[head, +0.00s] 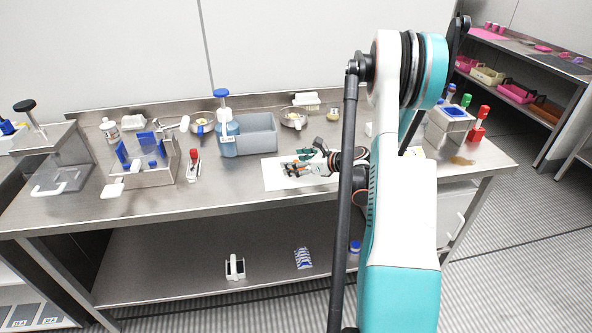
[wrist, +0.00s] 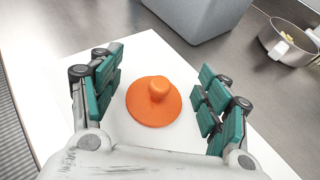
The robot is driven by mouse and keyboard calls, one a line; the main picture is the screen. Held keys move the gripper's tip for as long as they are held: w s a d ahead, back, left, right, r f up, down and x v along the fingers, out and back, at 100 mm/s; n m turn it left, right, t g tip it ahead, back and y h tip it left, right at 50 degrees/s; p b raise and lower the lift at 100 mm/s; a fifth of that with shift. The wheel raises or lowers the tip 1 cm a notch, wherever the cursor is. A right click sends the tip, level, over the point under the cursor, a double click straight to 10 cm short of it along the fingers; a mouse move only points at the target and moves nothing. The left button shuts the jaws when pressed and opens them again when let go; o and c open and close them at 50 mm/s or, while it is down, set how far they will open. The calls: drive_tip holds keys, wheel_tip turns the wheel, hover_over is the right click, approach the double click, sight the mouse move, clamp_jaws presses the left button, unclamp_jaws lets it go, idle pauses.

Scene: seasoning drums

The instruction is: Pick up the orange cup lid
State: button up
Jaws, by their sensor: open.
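The orange cup lid (wrist: 153,102) is a round disc with a knob on top. In the wrist view it lies flat on a white board (wrist: 143,50), between the teal fingers of my gripper (wrist: 157,100). The fingers are spread wide, with a gap on each side of the lid, and touch nothing that I can see. In the head view my gripper (head: 304,163) is low over the white board (head: 272,177) on the steel table.
A grey bin (head: 262,135) stands just behind the board, with a blue-capped bottle (head: 229,138) to its left. A metal pan (wrist: 287,40) is at the upper right in the wrist view.

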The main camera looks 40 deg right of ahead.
drive_tip(key=shift+c, duration=0.4)
drive_tip(key=c, duration=0.7)
drive_tip(key=shift+r, duration=0.2)
